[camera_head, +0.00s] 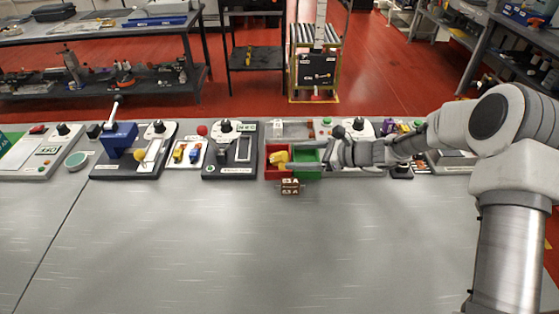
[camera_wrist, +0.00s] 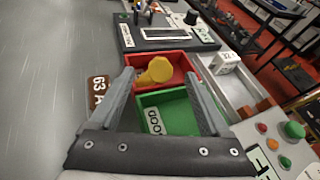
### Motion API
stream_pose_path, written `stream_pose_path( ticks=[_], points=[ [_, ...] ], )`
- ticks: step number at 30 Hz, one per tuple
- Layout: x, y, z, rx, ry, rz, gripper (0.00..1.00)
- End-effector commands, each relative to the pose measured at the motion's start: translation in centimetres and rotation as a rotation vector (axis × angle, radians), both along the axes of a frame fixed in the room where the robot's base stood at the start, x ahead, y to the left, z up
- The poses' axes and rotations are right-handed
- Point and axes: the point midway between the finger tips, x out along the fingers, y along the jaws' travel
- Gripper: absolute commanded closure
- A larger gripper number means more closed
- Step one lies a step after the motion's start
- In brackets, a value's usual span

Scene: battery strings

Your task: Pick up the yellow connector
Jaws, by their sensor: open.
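A yellow piece (camera_head: 280,157), probably the yellow connector, lies in the red bin (camera_head: 271,173). In the wrist view the yellow piece (camera_wrist: 156,71) has a rounded head and a stub pointing left. My gripper (camera_head: 326,158) is open, above the green bin beside the red one. In the wrist view the yellow piece shows between and slightly beyond the open fingertips (camera_wrist: 159,76), and nothing is held. Whether the fingers reach down to its height is hard to tell. Another small yellow piece (camera_head: 179,152) sits in a white tray further left.
The green bin (camera_wrist: 170,97) adjoins the red bin and looks empty. A brown block marked 63 (camera_wrist: 98,90) lies beside the bins. A grey device with a screen (camera_wrist: 165,32) stands beyond the red bin. The front of the bench (camera_head: 180,240) is clear.

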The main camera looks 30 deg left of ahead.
Motion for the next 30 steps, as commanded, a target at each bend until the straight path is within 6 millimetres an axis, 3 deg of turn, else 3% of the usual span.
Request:
stream_pose_path(
  ticks=[5,15,23,30],
  points=[
    [-0.1,1.0,-0.5,-0.001,0.001,0.002,0.19],
    [-0.3,5.0,-2.4,-0.001,-0.001,0.001,0.19],
    [-0.3,5.3,-2.5,-0.001,-0.001,0.000,0.19],
    [-0.3,5.2,-2.4,-0.001,-0.001,0.000,0.61]
  ],
)
